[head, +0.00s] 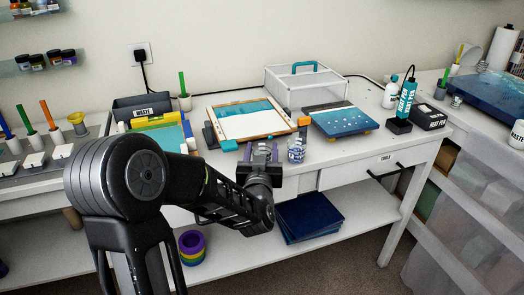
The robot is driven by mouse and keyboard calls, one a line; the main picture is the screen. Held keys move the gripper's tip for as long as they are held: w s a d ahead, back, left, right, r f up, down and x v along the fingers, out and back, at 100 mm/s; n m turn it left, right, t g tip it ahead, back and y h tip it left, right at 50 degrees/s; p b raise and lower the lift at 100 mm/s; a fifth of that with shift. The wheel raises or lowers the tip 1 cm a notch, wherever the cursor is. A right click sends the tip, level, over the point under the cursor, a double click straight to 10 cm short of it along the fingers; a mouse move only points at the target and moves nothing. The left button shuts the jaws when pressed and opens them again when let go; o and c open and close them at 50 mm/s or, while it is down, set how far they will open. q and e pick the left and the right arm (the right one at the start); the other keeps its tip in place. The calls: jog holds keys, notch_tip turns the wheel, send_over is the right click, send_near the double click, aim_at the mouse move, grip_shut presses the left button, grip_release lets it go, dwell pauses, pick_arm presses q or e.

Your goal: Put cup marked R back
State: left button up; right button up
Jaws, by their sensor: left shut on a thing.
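My left gripper (262,152) reaches over the front edge of the workbench, its purple-tipped fingers pointing away from me. It is shut on a small pale thing between the fingers. The gripper hides most of that thing; it may be a cup, but I see no letter R on it. A clear cup with blue markings (296,150) stands on the bench just right of the gripper, apart from the fingers. I cannot read its mark. My right gripper is not in view.
Behind the gripper is a wood-framed tray (218,112). A clear box (305,92) stands at the back. The bench front (350,150) right of the cup is clear.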

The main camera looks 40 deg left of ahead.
pick_arm(q)
jog(key=shift+f, duration=0.15)
jog(key=o, duration=1.4)
jog(key=shift+r, duration=0.35)
jog(key=shift+b+v, duration=3.75)
jog(key=shift+f, duration=0.2)
